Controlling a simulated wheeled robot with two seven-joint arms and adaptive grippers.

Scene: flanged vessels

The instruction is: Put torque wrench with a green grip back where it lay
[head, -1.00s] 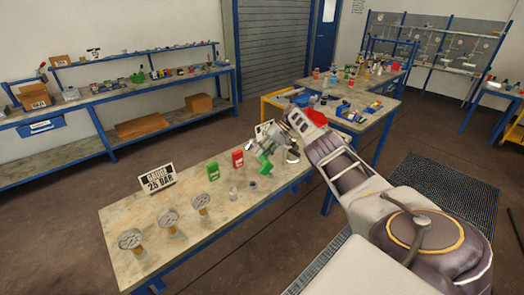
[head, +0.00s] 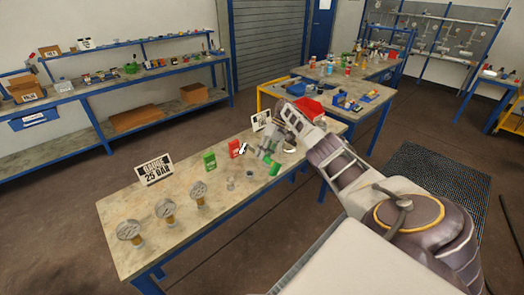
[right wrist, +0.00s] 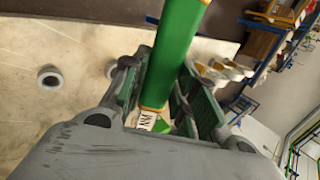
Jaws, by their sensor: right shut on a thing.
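The torque wrench's green grip (right wrist: 180,50) fills the space between my right gripper's fingers (right wrist: 160,88) in the right wrist view. The gripper is shut on it. In the head view my right gripper (head: 267,151) is over the far part of the long workbench (head: 180,225), and the green grip (head: 274,169) shows just below the fingers. A small dark and bright piece (head: 243,148) beside the red box may be the wrench's other end; I cannot tell. The gap between wrench and bench top is unclear. My left gripper is not in view.
A green box (head: 209,160) and red box (head: 234,149) stand left of the gripper, with small grey cylinders (head: 250,173) in front. A small sign (head: 261,120) stands behind the gripper.

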